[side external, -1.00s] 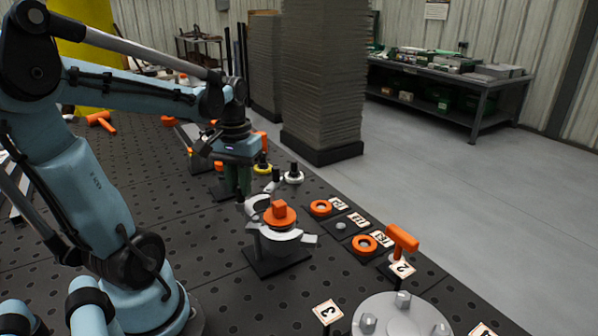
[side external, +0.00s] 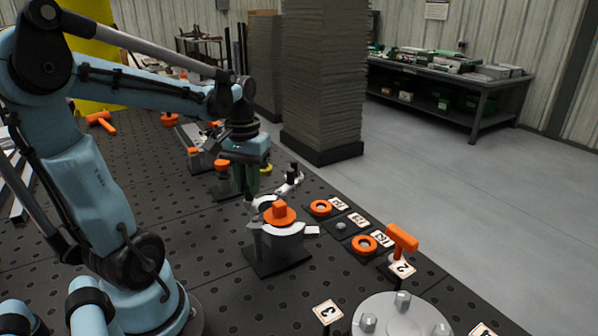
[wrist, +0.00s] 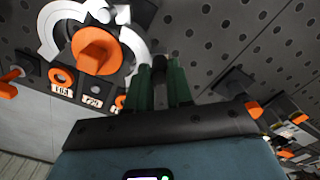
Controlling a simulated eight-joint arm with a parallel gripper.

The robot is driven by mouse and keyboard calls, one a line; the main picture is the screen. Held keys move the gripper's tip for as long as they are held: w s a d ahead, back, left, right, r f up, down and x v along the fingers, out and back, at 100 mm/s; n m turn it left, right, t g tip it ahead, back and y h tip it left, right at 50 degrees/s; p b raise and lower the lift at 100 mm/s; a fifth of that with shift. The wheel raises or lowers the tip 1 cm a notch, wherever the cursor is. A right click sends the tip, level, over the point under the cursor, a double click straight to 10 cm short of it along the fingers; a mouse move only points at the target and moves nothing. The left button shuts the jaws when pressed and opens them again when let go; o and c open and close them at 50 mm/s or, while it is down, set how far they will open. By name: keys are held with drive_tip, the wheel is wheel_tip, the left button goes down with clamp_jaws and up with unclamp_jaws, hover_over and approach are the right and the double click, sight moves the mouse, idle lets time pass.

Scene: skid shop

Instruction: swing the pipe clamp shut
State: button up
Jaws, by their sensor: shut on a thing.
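The pipe clamp (side external: 289,231) is a silver ring in separate curved halves around an orange-capped pipe (side external: 279,213). It stands on a dark base. In the wrist view, the pale clamp halves (wrist: 135,45) curve around the orange cap (wrist: 93,52), with a gap between them. My gripper (side external: 248,194) is just behind and left of the clamp in the side view. In the wrist view, its green fingers (wrist: 161,85) are closed on a dark upright piece (wrist: 160,68), which looks like the clamp's handle. Its lower end and its join to the clamp are hidden.
Orange rings (side external: 321,208) and numbered tags lie right of the clamp. An orange T-handle (side external: 402,238) stands farther right, behind a bolted grey flange (side external: 400,318). A silver fitting with a black top (side external: 290,182) is close behind the clamp.

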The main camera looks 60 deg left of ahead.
drive_tip(key=shift+w+d, duration=0.1)
drive_tip(key=shift+w+d, duration=0.2)
drive_tip(key=shift+w, duration=0.5)
drive_tip(key=shift+w+d, duration=0.45)
drive_tip(key=shift+w, duration=0.25)
drive_tip(key=shift+w+d, duration=0.15)
drive_tip(key=o, duration=1.1)
drive_tip(key=shift+r, duration=0.1)
